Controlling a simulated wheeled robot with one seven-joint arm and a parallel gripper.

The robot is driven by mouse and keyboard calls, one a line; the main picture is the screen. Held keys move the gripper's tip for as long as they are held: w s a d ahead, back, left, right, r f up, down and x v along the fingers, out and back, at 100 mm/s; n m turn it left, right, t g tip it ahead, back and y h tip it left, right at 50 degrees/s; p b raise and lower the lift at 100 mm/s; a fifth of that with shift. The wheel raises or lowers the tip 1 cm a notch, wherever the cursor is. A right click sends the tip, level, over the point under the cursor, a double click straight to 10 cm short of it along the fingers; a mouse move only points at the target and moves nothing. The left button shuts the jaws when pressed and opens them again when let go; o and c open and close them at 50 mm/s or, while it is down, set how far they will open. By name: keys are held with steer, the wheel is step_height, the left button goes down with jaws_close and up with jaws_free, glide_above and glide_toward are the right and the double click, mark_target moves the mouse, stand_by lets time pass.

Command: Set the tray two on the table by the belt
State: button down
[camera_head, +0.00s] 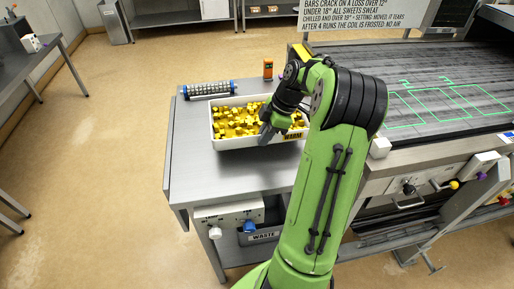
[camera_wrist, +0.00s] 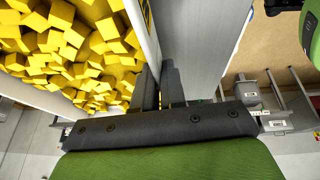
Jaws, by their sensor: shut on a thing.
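A white tray (camera_head: 251,143) full of yellow cubes is over the grey metal table (camera_head: 190,150) by the belt. My gripper (camera_head: 268,130) is at the tray's near wall. In the wrist view my gripper (camera_wrist: 160,88) is shut on the wall of the tray (camera_wrist: 141,40), with one finger inside and one outside. The cubes lie to the left there. I cannot tell whether the tray's bottom touches the table. My arm hides the tray's right end in part.
The dark belt (camera_head: 440,85) with green outlines lies to the right. A blue-ended roller (camera_head: 208,89) and an orange device (camera_head: 268,69) are behind the tray. The table's left and front parts are bare. A bin marked WASTE (camera_head: 262,237) is below the front edge.

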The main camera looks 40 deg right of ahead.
mark_target(263, 158)
step_height(263, 158, down, 5)
steer(key=shift+w+f+b, duration=0.1)
steer(key=shift+b, duration=0.4)
steer(key=shift+a, duration=0.1)
steer(key=shift+f, duration=0.15)
steer(key=c, duration=1.2)
jaws_free()
